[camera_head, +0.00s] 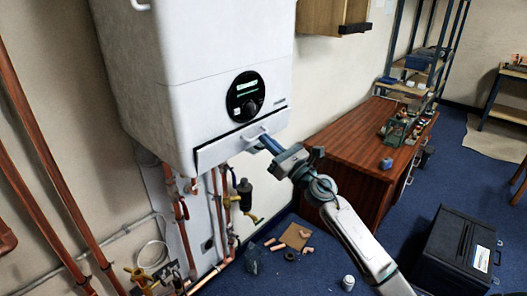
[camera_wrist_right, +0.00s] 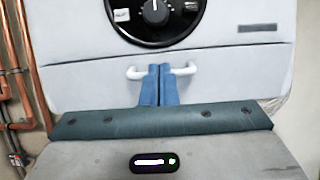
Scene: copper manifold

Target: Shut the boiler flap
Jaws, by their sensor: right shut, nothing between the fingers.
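The white boiler (camera_head: 190,60) hangs on the wall at the upper left, with a round black dial panel (camera_head: 246,97) on its front. The boiler flap (camera_head: 222,151) is the white panel along its lower front edge; it also shows in the right wrist view (camera_wrist_right: 85,88). It looks nearly in line with the front above; I cannot tell if a small gap remains. Its white handle (camera_wrist_right: 185,69) shows on both sides of my fingers. My right gripper (camera_head: 268,144) is shut and empty, its blue fingertips (camera_wrist_right: 160,84) against or just before the handle's middle.
Copper pipes and valves (camera_head: 230,195) run below the boiler. A wooden bench (camera_head: 345,140) with tools stands behind my right arm. A black case (camera_head: 455,250) lies on the blue floor at the right. Small parts lie around a cardboard piece (camera_head: 296,236) below.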

